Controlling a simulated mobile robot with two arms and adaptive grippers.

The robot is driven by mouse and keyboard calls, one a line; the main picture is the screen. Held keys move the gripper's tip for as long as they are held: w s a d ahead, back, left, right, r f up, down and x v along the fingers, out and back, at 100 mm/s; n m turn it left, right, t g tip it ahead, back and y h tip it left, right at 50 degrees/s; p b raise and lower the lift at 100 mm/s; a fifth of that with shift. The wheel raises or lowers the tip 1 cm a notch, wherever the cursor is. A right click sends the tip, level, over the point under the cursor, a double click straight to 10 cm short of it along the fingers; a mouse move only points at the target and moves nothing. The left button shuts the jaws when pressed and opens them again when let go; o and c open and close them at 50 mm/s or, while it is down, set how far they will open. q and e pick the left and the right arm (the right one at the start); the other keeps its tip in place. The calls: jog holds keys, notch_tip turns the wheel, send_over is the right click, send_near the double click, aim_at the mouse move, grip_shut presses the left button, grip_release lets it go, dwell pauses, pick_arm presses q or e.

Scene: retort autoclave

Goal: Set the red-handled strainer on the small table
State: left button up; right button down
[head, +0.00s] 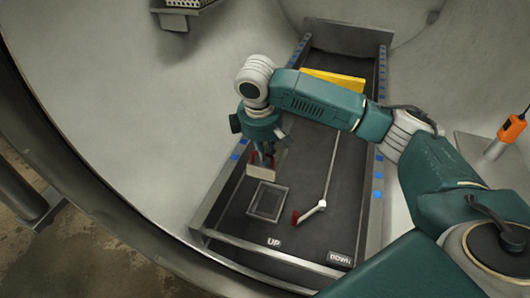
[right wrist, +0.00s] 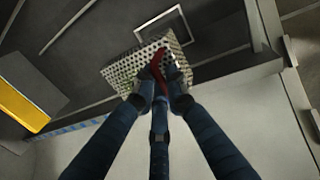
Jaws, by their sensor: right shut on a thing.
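The strainer (right wrist: 133,70) is a perforated metal basket with a red handle (right wrist: 157,68), large in the right wrist view. My right gripper (right wrist: 163,88) is shut on the red handle, with the basket hanging beyond the fingertips. In the head view my right gripper (head: 263,158) points down over the dark bed, and the strainer (head: 262,172) shows small and partly hidden below it. It appears to be above the square frame; the gap is hard to judge. I cannot tell which surface is the small table. My left gripper is not in view.
The dark bed (head: 235,212) has metal side rails, a square frame (head: 268,215) and a thin rod with a red end (head: 296,217). A yellow block (head: 335,79) lies farther back. An orange-handled item (head: 511,128) stands right; a metal shelf (head: 172,20) is top left.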

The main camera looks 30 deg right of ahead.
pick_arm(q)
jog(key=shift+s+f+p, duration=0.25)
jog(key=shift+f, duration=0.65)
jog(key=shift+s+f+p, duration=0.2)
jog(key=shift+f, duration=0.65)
